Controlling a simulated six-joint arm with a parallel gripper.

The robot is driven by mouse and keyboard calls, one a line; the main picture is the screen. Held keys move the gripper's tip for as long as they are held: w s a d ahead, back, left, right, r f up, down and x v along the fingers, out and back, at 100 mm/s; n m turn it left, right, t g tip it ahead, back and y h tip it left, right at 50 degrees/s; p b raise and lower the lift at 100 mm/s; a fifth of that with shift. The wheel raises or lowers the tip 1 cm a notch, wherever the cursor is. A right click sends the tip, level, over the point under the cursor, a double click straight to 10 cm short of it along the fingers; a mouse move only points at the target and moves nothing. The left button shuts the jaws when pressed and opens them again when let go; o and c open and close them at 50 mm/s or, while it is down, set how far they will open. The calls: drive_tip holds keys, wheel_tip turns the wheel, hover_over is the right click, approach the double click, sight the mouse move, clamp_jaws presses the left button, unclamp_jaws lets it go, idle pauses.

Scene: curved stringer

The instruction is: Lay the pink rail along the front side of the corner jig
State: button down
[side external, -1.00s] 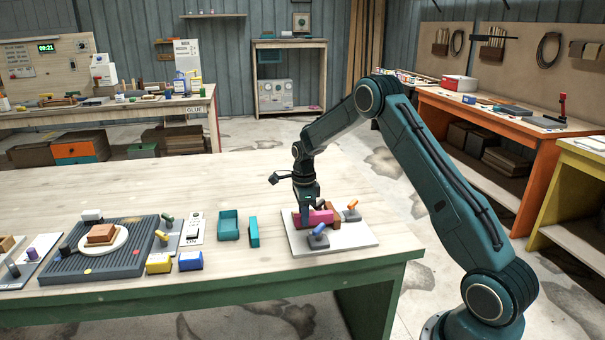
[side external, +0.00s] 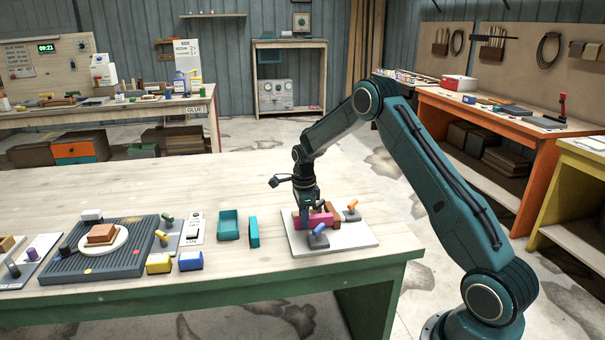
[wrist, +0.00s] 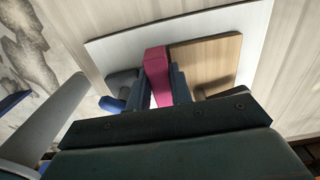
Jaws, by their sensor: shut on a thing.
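The pink rail (side external: 321,219) is held by my gripper (side external: 307,214) over the white base plate of the corner jig (side external: 350,240). In the wrist view the pink rail (wrist: 156,70) sits between the two dark fingers of my gripper (wrist: 161,90), which are shut on it. A brown wooden block (wrist: 208,58) of the jig lies right beside the rail in that view; whether they touch is unclear. The brown block (side external: 333,208) shows partly behind the rail in the side view. Whether the rail rests on the plate is unclear.
A grey clamp with a blue handle (side external: 318,236) stands at the plate's front, and one with an orange handle (side external: 351,210) at its right. Teal parts (side external: 229,225) and a dark ribbed tray (side external: 105,262) lie to the left. The bench behind is clear.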

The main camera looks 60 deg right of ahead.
drive_tip(key=shift+f, duration=0.75)
drive_tip(key=c, duration=1.2)
unclamp_jaws()
drive_tip(key=shift+o, duration=0.2)
drive_tip(key=shift+d, duration=0.1)
wheel_tip(320, 180, up, 14)
drive_tip(key=shift+a, duration=0.2)
